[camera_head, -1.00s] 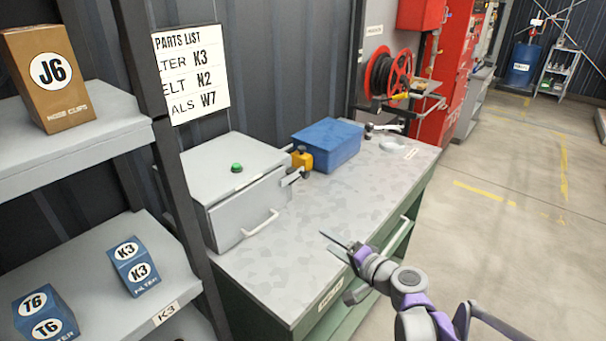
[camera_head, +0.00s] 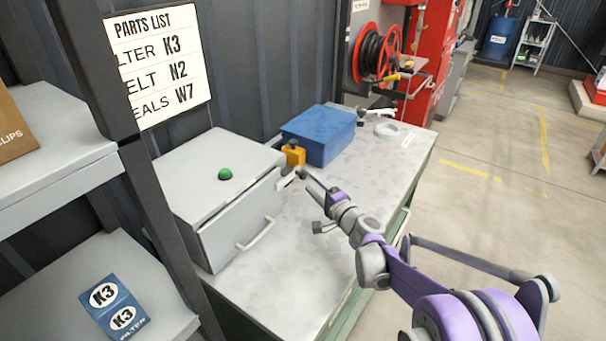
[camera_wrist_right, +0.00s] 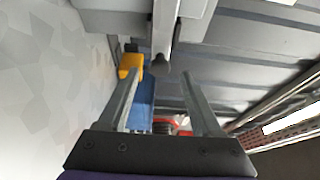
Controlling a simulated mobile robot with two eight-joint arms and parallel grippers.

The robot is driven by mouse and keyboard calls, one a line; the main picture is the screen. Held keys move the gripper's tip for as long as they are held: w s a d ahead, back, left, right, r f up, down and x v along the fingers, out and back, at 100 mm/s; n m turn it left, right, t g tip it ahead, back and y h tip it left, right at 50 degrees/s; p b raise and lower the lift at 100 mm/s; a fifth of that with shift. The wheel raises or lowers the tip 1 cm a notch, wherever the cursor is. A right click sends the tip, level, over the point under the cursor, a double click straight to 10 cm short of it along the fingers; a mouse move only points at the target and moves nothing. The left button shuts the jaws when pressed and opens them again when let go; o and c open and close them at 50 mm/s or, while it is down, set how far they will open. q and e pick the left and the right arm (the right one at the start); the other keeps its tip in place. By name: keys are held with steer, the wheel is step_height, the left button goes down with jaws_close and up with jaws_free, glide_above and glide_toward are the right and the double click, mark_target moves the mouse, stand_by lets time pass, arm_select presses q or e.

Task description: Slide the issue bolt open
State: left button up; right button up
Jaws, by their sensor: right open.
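The grey metal box (camera_head: 215,190) with a green button on its lid stands on the bench. A light grey bar (camera_head: 287,179) at its right end seems to be the issue bolt. In the right wrist view a grey bar with a dark knob (camera_wrist_right: 162,65) comes down from the top, between the fingertips. My right gripper (camera_head: 304,180) is open at the box's right end, close to the bar. Its two fingers also show in the wrist view (camera_wrist_right: 162,78), one on either side of the knob, with gaps. I cannot tell any contact. My left gripper is not in view.
A yellow block (camera_head: 293,155) and a blue case (camera_head: 320,135) stand just behind the bar. A handle (camera_head: 256,233) sticks out from the box front. A shelf (camera_head: 60,200) stands at left. The bench top (camera_head: 290,270) in front is clear.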

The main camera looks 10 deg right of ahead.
mark_target(305, 176)
steer(key=shift+x, duration=2.4)
steer(key=shift+c, duration=0.2)
jaws_close()
